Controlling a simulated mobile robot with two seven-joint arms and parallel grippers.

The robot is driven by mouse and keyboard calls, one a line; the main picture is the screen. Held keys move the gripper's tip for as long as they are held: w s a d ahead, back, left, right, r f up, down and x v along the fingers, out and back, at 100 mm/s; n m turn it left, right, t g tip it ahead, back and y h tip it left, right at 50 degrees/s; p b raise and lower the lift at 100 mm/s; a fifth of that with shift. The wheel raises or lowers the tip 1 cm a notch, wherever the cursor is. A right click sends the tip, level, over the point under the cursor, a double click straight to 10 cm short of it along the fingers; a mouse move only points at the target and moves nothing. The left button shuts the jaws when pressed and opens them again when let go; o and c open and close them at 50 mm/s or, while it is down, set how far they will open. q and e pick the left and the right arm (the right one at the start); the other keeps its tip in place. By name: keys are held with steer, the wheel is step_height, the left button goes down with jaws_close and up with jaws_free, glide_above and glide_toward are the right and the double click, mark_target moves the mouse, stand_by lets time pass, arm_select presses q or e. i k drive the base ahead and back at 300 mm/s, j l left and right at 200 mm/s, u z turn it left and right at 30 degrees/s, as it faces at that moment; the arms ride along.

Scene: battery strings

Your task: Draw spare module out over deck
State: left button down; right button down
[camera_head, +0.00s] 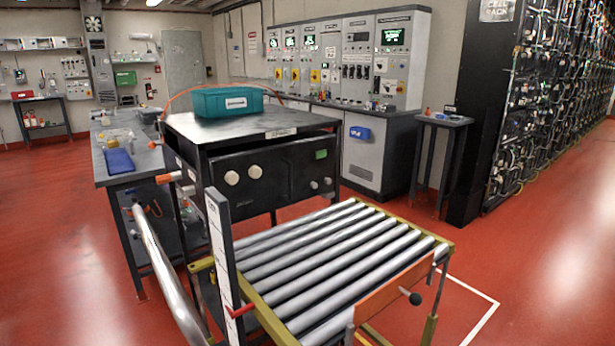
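The spare module (270,175) is a black box with pale round knobs and a small green label on its front. It sits under the top of a black stand (232,136) that carries a white label, near the middle of the head view. The deck (330,262) is a bed of several silver rollers in a yellow frame, in front of the module. No part of the module visibly lies over the rollers. An orange plate (390,297) with a black knob is at the deck's near right end. Neither of my grippers is in view.
A teal bin (227,102) is on the stand. A workbench (125,158) is at left, battery racks (530,100) at right. Red floor is clear at right.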

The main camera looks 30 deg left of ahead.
mark_target(259, 178)
steer(key=k+j, duration=0.15)
steer(key=j, duration=0.2)
steer(key=k+j, duration=0.15)
steer(key=j, duration=0.65)
steer(key=k+j+z, duration=0.1)
steer(key=j, duration=0.35)
steer(key=k+j, duration=0.15)
steer(key=j, duration=0.35)
steer(key=k+j+z, duration=0.1)
steer(key=j, duration=0.35)
steer(key=k+j, duration=0.1)
steer(key=j, duration=0.35)
steer(key=i+j, duration=0.15)
steer(key=j, duration=0.35)
steer(key=i+j+z, duration=0.15)
steer(key=j, duration=0.9)
steer(key=i+j+z, duration=0.15)
steer(key=j, duration=0.4)
